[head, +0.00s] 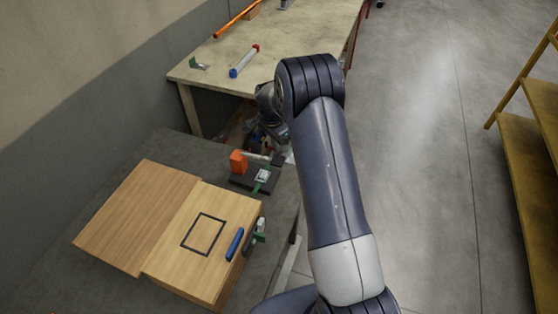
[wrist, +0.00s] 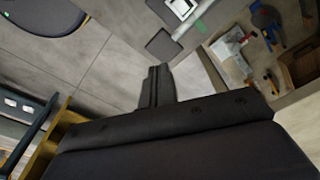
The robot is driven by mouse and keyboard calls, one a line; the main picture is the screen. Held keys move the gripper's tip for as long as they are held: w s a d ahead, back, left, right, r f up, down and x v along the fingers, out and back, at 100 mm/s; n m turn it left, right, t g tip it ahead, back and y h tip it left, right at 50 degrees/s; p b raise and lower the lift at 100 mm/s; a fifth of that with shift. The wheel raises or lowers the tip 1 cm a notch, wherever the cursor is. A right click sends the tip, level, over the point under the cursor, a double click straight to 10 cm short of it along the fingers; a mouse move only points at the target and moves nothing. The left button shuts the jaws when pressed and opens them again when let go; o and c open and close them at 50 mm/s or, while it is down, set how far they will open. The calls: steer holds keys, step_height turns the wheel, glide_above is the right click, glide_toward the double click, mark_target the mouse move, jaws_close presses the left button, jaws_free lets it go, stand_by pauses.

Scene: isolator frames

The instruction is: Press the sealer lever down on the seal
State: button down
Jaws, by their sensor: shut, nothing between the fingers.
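The sealer stands on the dark table in the head view, with a dark base (head: 240,181), an orange block (head: 238,161) at its left end and a pale lever bar (head: 257,157) reaching right from the block. A small white and green piece, perhaps the seal (head: 262,175), sits on the base in front of the bar. My gripper shows in the wrist view (wrist: 157,72) with its dark fingers together and nothing between them. In the head view my wrist is beyond the sealer, and my fingertips are hard to make out. I cannot tell whether they touch the lever.
A wooden board (head: 165,235) with a black square outline and a blue bar (head: 235,244) lies in front of the sealer. A pale workbench (head: 290,45) with a blue and red tube (head: 244,61) stands behind. Yellow shelving (head: 528,130) is at right; the floor between is clear.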

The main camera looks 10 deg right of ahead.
mark_target(279, 161)
steer(key=shift+f, duration=0.1)
steer(key=shift+w+d+f+b, duration=0.15)
steer(key=shift+f+b, duration=0.45)
steer(key=shift+f, duration=1.1)
steer(key=shift+d+f+b, duration=0.2)
steer(key=shift+f+b, duration=0.4)
steer(key=shift+f, duration=1.1)
